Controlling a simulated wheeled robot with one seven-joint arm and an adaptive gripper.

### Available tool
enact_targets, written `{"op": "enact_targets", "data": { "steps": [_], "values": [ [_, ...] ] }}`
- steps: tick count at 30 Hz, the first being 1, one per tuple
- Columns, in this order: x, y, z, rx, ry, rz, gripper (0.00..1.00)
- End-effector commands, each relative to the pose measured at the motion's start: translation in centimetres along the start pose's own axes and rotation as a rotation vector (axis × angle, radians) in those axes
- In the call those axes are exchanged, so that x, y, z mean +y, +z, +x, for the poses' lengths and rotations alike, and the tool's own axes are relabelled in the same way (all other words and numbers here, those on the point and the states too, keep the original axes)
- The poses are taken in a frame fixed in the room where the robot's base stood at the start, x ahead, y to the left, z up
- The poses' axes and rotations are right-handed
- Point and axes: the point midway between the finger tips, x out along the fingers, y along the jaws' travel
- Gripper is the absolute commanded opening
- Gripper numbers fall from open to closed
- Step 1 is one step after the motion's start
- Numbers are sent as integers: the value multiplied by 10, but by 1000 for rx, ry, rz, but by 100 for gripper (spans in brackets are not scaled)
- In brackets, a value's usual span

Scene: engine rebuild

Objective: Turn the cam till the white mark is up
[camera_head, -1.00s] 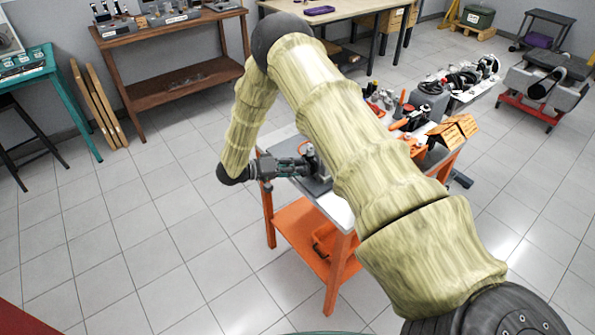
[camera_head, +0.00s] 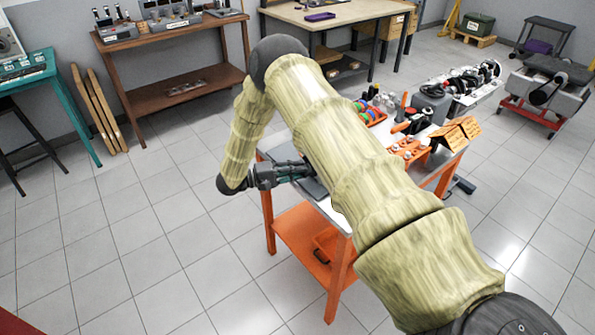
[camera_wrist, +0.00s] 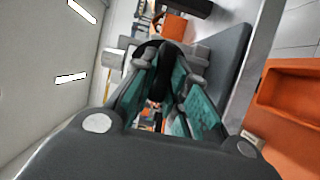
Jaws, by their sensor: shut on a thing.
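My gripper (camera_head: 308,168) reaches in from the left over the orange-legged work table (camera_head: 340,213). In the wrist view its teal fingers (camera_wrist: 167,60) close around a dark part (camera_wrist: 158,88), which seems to be the cam. The fingers hide much of this part. I cannot make out a white mark in either view. A grey plate (camera_wrist: 232,55) lies beside the fingers in the wrist view. In the head view my arm hides the spot at the fingertips.
An orange bin (camera_head: 326,243) sits on the lower shelf.

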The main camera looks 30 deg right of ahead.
Motion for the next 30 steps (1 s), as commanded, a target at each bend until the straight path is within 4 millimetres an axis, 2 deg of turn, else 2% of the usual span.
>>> {"op": "enact_targets", "data": {
  "steps": [10,11,14,24,30],
  "values": [
    [0,-1,-1,3,-1,0,0],
    [0,-1,-1,3,-1,0,19],
    [0,-1,0,2,-1,0,37],
    [0,0,0,0,0,0,37],
    [0,-1,-19,2,-1,1,37]
  ]
}}
